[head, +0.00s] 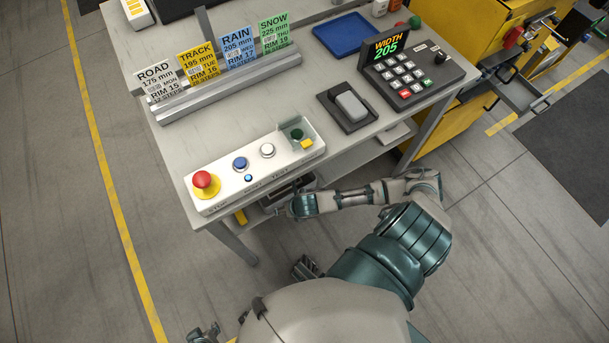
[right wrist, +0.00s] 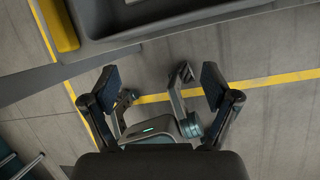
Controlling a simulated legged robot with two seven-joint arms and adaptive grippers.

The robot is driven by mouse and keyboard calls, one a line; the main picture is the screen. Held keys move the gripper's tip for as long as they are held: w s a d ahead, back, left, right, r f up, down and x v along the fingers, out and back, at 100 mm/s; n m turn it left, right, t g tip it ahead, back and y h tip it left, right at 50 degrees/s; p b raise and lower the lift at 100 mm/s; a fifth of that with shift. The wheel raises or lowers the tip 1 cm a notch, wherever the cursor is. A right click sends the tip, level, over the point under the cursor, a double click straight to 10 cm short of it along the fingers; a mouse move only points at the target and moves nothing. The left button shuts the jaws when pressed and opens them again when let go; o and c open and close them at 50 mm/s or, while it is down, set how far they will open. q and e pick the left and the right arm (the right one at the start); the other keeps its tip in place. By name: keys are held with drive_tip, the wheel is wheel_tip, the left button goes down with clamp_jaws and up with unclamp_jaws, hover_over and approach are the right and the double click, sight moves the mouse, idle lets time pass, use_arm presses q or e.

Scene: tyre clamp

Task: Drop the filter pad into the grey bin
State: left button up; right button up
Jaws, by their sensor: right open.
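My right forearm (head: 345,196) reaches left below the near edge of the table, and its gripper is mostly hidden there in the head view. In the right wrist view my right gripper (right wrist: 161,84) is open, its two fingers wide apart with nothing held between them. A grey bin-like container (right wrist: 145,31) with a dark inside lies beyond the fingertips. A dark grey container (head: 292,190) shows in part under the table in the head view. I cannot make out the filter pad. A dark jointed part low in the head view may be my left gripper; its jaws are unclear.
The table carries a white button panel (head: 258,163), a card rack (head: 225,88), a keypad (head: 403,72), a grey block (head: 351,106) on a black holder and a blue tray (head: 341,34). A yellow cabinet (head: 478,60) stands right. The floor at left is clear.

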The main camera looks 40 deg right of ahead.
drive_tip(key=s+a+r+m+y, duration=0.2)
drive_tip(key=s+a+r+m, duration=0.15)
drive_tip(key=a+m, duration=0.5)
drive_tip(key=s+d+r+m, duration=0.1)
drive_tip(key=s+m, duration=0.3)
drive_tip(key=m, duration=0.6)
drive_tip(key=s+d+r+m+h, duration=0.1)
drive_tip(key=s+d+m, duration=0.3)
drive_tip(key=m, duration=0.6)
drive_tip(key=shift+s+d+r, duration=0.2)
drive_tip(key=shift+s+r, duration=0.2)
drive_tip(key=shift+s, duration=0.05)
use_arm(q)
drive_tip(key=s+f+g+p, duration=0.1)
drive_tip(key=s+f+p, duration=0.2)
drive_tip(key=f, duration=0.7)
drive_tip(key=s+a+f+g+p, duration=0.1)
drive_tip(key=s+f+p, duration=0.2)
drive_tip(key=f, duration=0.7)
drive_tip(key=shift+p, duration=1.2)
use_arm(e)
drive_tip(key=s+f+g, duration=0.1)
drive_tip(key=s+f, duration=0.2)
drive_tip(key=f, duration=0.7)
drive_tip(key=s+f+g, duration=0.1)
drive_tip(key=s+f, duration=0.1)
drive_tip(key=f, duration=0.8)
drive_tip(key=shift+s+d+g+h, duration=0.3)
drive_tip(key=shift+s+d+h, duration=0.1)
drive_tip(key=shift+d, duration=0.05)
